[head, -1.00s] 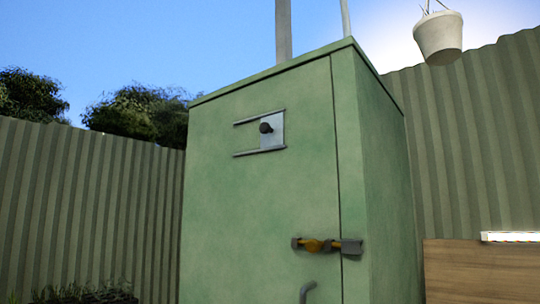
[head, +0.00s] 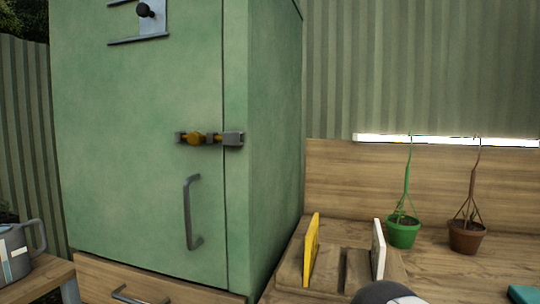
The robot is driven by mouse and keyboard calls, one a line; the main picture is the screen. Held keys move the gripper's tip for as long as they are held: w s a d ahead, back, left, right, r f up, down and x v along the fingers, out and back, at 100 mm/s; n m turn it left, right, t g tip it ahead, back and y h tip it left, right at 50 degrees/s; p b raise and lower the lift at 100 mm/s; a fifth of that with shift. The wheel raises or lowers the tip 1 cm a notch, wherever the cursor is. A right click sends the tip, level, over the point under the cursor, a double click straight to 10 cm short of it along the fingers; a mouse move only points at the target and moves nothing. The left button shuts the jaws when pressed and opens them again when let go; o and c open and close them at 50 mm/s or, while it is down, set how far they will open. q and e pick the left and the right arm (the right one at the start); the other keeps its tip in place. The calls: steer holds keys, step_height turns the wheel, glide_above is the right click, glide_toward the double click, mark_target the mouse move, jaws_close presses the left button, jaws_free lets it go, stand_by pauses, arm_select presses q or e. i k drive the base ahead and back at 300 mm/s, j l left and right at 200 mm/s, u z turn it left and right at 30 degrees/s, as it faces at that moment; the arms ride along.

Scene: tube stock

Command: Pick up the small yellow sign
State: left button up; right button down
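The small yellow sign (head: 311,250) stands upright, seen nearly edge-on, in the left part of a wooden slotted holder (head: 290,275) on the wooden worktop. A similar white sign (head: 379,248) stands upright to its right in the same holder. The yellow sign's face is hard to see from this angle. Neither of my grippers shows in the head view. A rounded grey and white shape at the bottom edge, in front of the holder, is cut off; I cannot tell what it is.
A green pot (head: 403,232) and a brown pot (head: 466,237) stand behind right. A teal item (head: 523,294) lies front right. A watering can (head: 14,255) is far left.

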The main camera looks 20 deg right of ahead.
mark_target(312, 238)
steer(key=i+l+z, duration=0.1)
steer(key=z, duration=0.25)
steer(key=i+l+z, duration=0.1)
steer(key=l+z, duration=0.2)
steer(key=k+z, duration=0.25)
steer(key=z, duration=0.15)
steer(key=k+l+z, duration=0.15)
steer(key=z, duration=0.25)
steer(key=k+l+z, duration=0.2)
steer(key=z, duration=0.2)
steer(key=k+l+z, duration=0.2)
steer(key=z, duration=0.2)
steer(key=k+l+z, duration=0.1)
steer(key=l+z, duration=0.3)
